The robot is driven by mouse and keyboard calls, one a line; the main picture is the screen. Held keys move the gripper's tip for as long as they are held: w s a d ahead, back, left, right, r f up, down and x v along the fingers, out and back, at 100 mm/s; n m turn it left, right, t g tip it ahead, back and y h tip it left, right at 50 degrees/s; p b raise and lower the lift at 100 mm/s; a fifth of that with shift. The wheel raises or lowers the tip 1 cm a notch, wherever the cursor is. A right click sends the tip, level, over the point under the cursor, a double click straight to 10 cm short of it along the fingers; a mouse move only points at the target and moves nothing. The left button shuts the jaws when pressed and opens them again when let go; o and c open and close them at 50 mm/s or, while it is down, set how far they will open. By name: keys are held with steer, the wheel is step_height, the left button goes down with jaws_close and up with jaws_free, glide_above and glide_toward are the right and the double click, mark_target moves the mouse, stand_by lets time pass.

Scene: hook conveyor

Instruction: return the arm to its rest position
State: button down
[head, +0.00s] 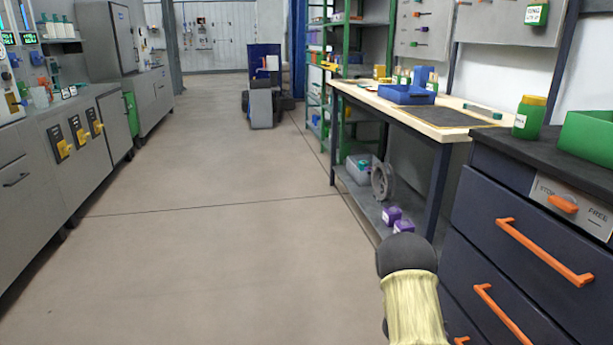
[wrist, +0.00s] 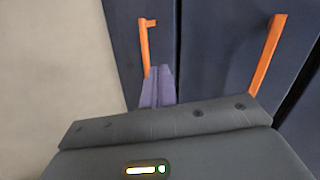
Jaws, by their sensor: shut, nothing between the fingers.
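My gripper (wrist: 158,72) shows in the wrist view with its two purple-grey fingers together and nothing between them. It points towards the dark blue drawer fronts, beside an orange handle (wrist: 147,45); I cannot tell how far off they are. In the head view only part of my arm (head: 408,280) shows, low at the right of centre, in front of the drawer cabinet (head: 490,185). My gripper is not visible in that view.
The drawer cabinet has protruding orange handles (head: 545,252). A green-and-yellow jar (head: 529,118) and a green bin (head: 590,138) stand on it. A workbench (head: 375,95) is behind. Grey cabinets (head: 60,160) line the left. The floor aisle (head: 215,200) is clear.

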steer(key=s+a+r+n+t+y+p, duration=0.1)
steer(key=a+r+n+t+y+p, duration=0.4)
steer(key=a+r+n, duration=1.1)
steer(key=s+a+r+n+g+y+p, duration=0.25)
steer(key=s+a+r+n, duration=0.25)
steer(key=s+r+n, duration=0.4)
steer(key=s+a+r+n+g+y+p, duration=0.25)
steer(key=s+a+r+n, duration=0.35)
steer(key=s, duration=0.5)
step_height(320, 180, up, 35)
steer(key=d+p, duration=0.1)
steer(key=p, duration=3.6)
steer(key=shift+d+r+n+g+y, duration=0.2)
steer(key=shift+d+n+g+y, duration=0.05)
steer(key=shift+n+g+y, duration=0.05)
steer(key=shift+w+d, duration=0.1)
